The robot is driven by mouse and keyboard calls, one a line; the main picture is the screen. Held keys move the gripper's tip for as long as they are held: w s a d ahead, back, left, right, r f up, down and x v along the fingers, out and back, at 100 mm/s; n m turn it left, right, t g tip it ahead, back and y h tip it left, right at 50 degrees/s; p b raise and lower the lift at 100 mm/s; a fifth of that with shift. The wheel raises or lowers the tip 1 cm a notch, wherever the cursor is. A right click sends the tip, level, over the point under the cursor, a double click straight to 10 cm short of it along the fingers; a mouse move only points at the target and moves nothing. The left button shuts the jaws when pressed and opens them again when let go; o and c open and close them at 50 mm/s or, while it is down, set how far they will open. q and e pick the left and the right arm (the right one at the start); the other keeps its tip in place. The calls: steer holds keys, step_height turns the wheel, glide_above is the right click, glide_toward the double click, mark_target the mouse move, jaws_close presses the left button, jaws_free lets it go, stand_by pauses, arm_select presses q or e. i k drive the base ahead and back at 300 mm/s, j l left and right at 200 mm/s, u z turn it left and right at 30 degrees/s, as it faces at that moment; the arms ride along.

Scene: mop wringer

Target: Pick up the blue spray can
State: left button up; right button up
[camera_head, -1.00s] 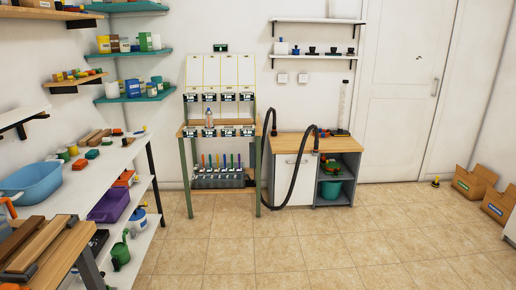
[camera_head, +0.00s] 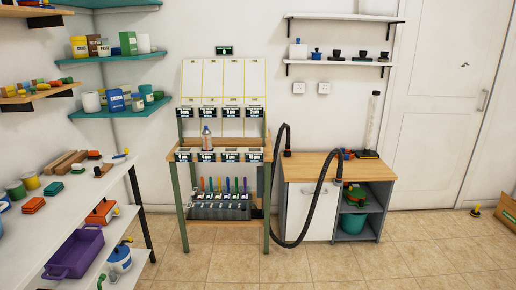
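A small upright bottle or can (camera_head: 207,140) stands on the wooden ledge of the green-legged rack (camera_head: 184,222) in the middle of the view. It looks pale with a bluish top and a brownish band, and it is too small to tell for sure whether it is the blue spray can. Neither of my grippers is in view.
A long white shelf unit (camera_head: 75,216) with bins runs along the left. A wooden-topped cabinet (camera_head: 310,168) with a black hose (camera_head: 316,205) stands right of the rack. The tiled floor (camera_head: 345,264) in front is clear.

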mark_target(206, 134)
steer(key=i+u, duration=0.2)
steer(key=i, duration=0.15)
steer(key=i+l+u, duration=0.2)
steer(key=i, duration=0.2)
steer(key=i+l+u, duration=0.2)
steer(key=i, duration=0.15)
steer(key=i+l, duration=0.4)
steer(key=i, duration=0.25)
steer(key=i+l+u, duration=0.15)
steer(key=i+l, duration=0.2)
steer(key=i, duration=0.3)
steer(key=i+l, duration=0.45)
steer(key=i, duration=0.2)
